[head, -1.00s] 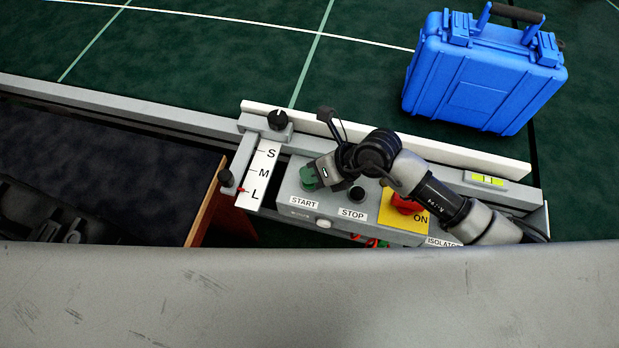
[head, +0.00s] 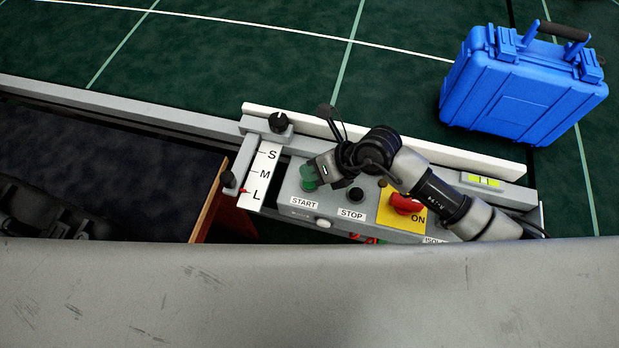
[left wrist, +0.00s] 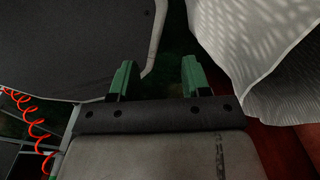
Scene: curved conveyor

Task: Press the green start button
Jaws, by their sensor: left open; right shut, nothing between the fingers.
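In the head view a grey control box (head: 285,206) carries a START label (head: 304,202). The green start button (head: 308,178) is just above that label. My right gripper (head: 314,174) is shut and empty, with its tip at the button. It partly covers the button, and I cannot tell whether the button is pressed in. My left gripper (left wrist: 157,66) is open and empty in the left wrist view, its two green fingers apart. I cannot make it out in the head view.
A black STOP button (head: 356,194) and a red isolator knob (head: 406,203) on a yellow plate sit right of START. An S-M-L scale (head: 262,174) is to the left. A blue case (head: 520,95) stands on the green floor. A grey surface (head: 300,295) fills the front.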

